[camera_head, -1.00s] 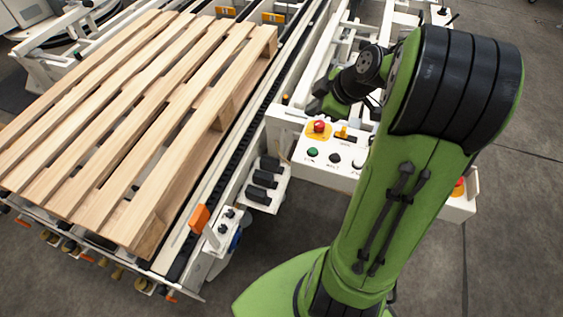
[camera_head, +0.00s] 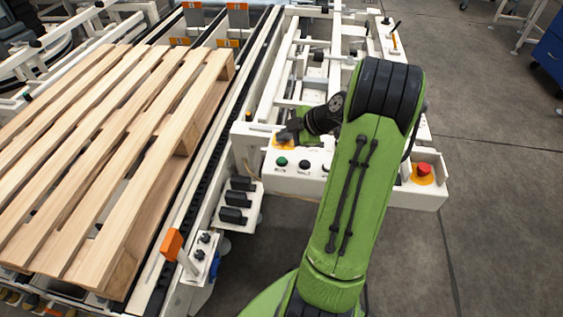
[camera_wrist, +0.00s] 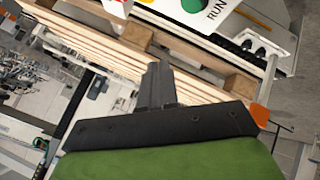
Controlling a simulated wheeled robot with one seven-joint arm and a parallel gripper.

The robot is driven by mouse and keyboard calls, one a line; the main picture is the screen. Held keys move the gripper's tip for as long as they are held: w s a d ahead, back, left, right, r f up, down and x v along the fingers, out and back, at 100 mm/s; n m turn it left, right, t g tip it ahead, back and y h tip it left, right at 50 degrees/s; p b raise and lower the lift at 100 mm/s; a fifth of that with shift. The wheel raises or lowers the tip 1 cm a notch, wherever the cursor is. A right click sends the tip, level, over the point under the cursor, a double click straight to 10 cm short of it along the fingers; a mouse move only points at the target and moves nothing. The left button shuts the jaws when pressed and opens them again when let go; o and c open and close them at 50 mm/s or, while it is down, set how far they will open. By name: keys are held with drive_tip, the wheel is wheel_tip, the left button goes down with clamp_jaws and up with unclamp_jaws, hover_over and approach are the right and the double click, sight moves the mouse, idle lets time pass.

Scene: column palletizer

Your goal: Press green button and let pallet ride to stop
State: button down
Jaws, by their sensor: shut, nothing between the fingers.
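The green button (camera_head: 282,161) sits on the white control panel (camera_head: 262,168) beside the conveyor. It also shows at the top edge of the wrist view (camera_wrist: 192,4), cut off, with the label RUN next to it. My gripper (camera_wrist: 157,70) is shut and empty; in the wrist view its fingertips are apart from the button. In the head view my gripper (camera_head: 290,135) is small and partly hidden, just behind the green button, over a yellow plate (camera_head: 281,146). The wooden pallet (camera_head: 110,150) lies on the conveyor (camera_head: 172,222) at left.
Dark knobs (camera_head: 303,165) are right of the green button. A red emergency stop (camera_head: 424,169) is at the panel's right end. An orange-topped post (camera_head: 172,243) and black blocks (camera_head: 238,199) stand by the conveyor edge.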

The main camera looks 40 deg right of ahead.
sight(284, 161)
wheel_tip(284, 161, down, 6)
drive_tip(key=b, duration=0.4)
drive_tip(key=shift+f+b, duration=0.25)
drive_tip(key=shift+b, duration=0.1)
drive_tip(key=shift+r, duration=0.1)
idle(1.3)
drive_tip(key=shift+f, duration=0.4)
